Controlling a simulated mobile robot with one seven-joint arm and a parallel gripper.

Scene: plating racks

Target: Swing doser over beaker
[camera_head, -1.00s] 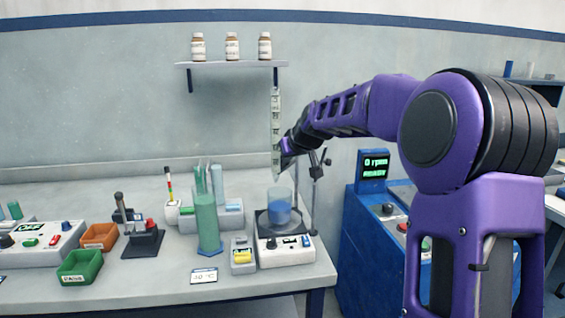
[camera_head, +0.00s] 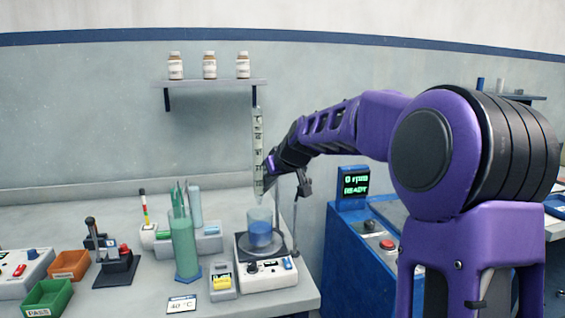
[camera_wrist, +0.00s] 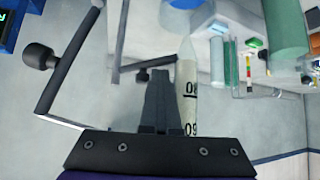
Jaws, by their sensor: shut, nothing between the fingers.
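The doser (camera_head: 257,150) is a pale upright graduated tube with its pointed lower end near the beaker's rim in the head view. The beaker (camera_head: 260,233) holds blue liquid and stands on a white hot plate (camera_head: 268,271). I cannot tell whether the tip is exactly centred over it. My gripper (camera_head: 270,166) is beside the doser, on its right in the head view. In the wrist view my gripper (camera_wrist: 158,75) is shut and empty, and the doser (camera_wrist: 188,95) runs alongside the fingers, close to them. Any contact is unclear.
A thin stand rod (camera_head: 295,222) with a dark clamp rises behind the hot plate. A tall green cylinder (camera_head: 185,245) stands left of the beaker. A blue machine (camera_head: 345,265) is on the right. A shelf (camera_head: 212,83) with bottles hangs above.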

